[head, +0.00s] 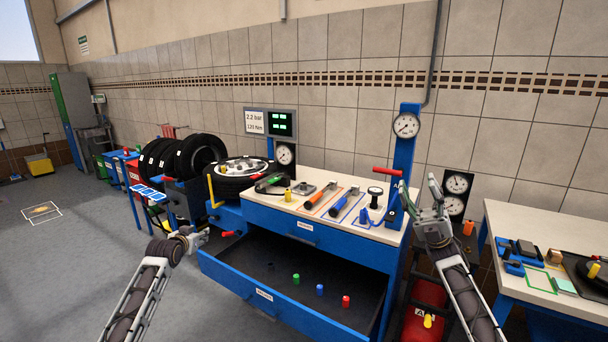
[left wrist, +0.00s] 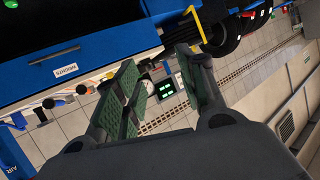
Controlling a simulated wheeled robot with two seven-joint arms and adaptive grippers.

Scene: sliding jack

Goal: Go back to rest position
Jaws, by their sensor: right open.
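My left gripper (head: 203,236) is in front of the blue workbench's left side, near a red-tipped handle (head: 230,233). In the left wrist view its green-padded fingers (left wrist: 165,92) stand apart with nothing between them. My right gripper (head: 434,201) is raised at the workbench's right end, beside the blue post (head: 405,150) with a gauge. It is open and no object shows in it. Both arms reach forward from the bottom of the head view.
The workbench's lower drawer (head: 262,293) is pulled out between my arms, holding green (head: 296,279), blue (head: 319,289) and red (head: 346,301) pieces. A wheel (head: 240,170) and tools lie on top. A second table (head: 540,222) stands right.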

